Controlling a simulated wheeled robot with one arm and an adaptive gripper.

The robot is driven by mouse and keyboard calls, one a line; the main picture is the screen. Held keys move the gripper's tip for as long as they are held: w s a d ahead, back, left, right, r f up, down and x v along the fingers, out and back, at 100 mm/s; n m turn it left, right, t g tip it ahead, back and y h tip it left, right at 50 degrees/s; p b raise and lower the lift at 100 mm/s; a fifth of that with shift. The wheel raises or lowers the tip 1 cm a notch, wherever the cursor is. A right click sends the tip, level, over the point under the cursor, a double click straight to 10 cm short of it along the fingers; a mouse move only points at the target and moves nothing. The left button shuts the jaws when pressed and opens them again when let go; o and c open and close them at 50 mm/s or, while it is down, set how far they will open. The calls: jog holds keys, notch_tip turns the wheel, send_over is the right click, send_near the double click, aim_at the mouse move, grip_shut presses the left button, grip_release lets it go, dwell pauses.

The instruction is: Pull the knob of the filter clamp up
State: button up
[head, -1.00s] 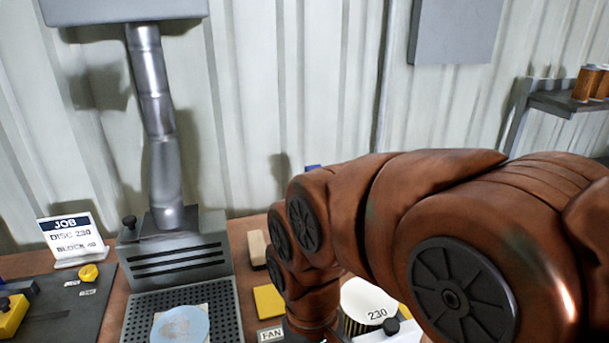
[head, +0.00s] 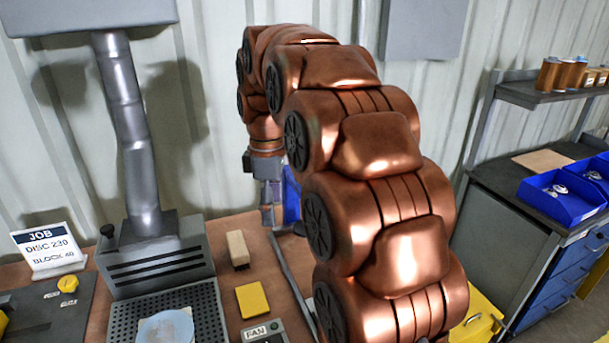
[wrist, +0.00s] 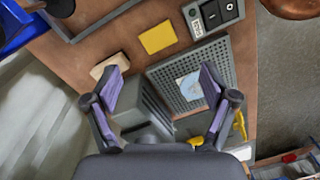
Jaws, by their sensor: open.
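The grey slotted filter housing (head: 160,262) stands at the foot of the metal duct in the head view. A small black knob (head: 107,230) sticks up at its left rear corner; I take it for the clamp's knob. My gripper (head: 268,218) hangs fingers down over the back of the bench, to the right of the housing and apart from the knob. In the wrist view its two purple-padded fingers (wrist: 162,78) are spread wide with nothing between them. The housing (wrist: 138,110) shows there below and between the fingers; I cannot make out the knob in that view.
A perforated plate (head: 205,300) with a pale blue disc (head: 165,328) lies before the housing. A tan block (head: 237,249), a yellow pad (head: 262,300) and the FAN switch box (head: 265,332) lie to its right. The JOB sign (head: 47,249) stands left. The duct (head: 132,140) rises behind.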

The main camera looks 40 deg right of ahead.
jog(key=w+d+r+n, duration=0.1)
jog(key=w+d+n, duration=0.1)
jog(key=d, duration=0.3)
jog(key=w+d+r+n+p, duration=0.1)
jog(key=w+d+n, duration=0.1)
jog(key=w+d, duration=0.3)
jog(key=w+d+r+n+p, duration=0.1)
jog(key=w+d+n, duration=0.1)
jog(key=w+d, duration=0.2)
jog(key=shift+d+n+t, duration=0.3)
jog(key=shift+d+t, duration=0.1)
jog(key=shift+d, duration=0.3)
jog(key=shift+w+d+f+n, duration=0.1)
jog(key=shift+w+d+n, duration=0.15)
jog(key=shift+d, duration=0.25)
jog(key=shift+s+f+b, duration=0.1)
jog(key=shift+f+b, duration=0.6)
jog(key=shift+f, duration=0.8)
jog(key=shift+f+p, duration=0.9)
jog(key=shift+f, duration=1.45)
grip_shut()
